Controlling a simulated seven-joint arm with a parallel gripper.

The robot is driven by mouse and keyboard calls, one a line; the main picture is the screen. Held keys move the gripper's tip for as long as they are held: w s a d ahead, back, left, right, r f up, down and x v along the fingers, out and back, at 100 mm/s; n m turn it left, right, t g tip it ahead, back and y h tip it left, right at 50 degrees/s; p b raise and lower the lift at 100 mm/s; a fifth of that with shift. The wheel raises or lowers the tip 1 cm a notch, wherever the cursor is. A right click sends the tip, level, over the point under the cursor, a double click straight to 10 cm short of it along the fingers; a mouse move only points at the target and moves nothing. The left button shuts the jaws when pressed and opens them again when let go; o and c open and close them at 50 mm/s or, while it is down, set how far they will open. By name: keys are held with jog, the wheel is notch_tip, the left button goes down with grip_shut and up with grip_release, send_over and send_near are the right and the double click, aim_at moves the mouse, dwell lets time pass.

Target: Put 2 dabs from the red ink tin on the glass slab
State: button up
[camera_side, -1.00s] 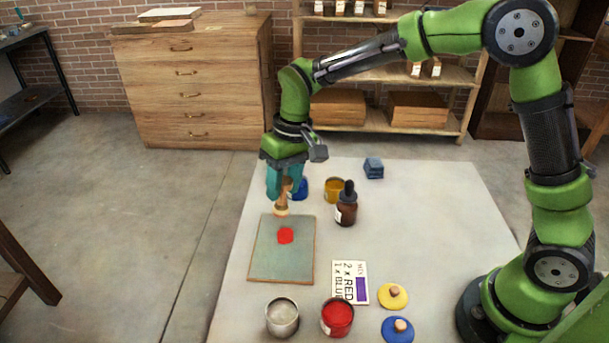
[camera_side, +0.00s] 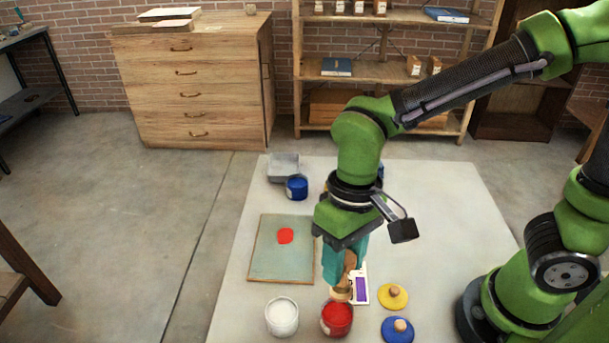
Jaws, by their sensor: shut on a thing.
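The glass slab (camera_side: 262,262) lies on the table left of my gripper, with one red dab (camera_side: 286,236) on its upper middle. The red ink tin (camera_side: 337,320) stands open at the front of the table, red ink showing inside. My gripper (camera_side: 346,268), with teal fingers, is shut on a wooden-handled dabber (camera_side: 344,288). It holds the dabber tilted slightly, its lower end at the back rim of the red tin. I cannot tell whether the dabber touches the ink.
A tin with a pale inside (camera_side: 282,316) stands left of the red one. Yellow (camera_side: 393,297) and blue (camera_side: 398,331) knobbed lids lie right. A card (camera_side: 361,286) is partly hidden behind my gripper. A blue tin (camera_side: 297,187) and grey tray (camera_side: 283,166) stand at the back.

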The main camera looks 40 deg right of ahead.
jog(key=shift+f, duration=2.45)
jog(key=shift+f, duration=0.75)
jog(key=shift+r, duration=3.55)
jog(key=shift+w, duration=0.1)
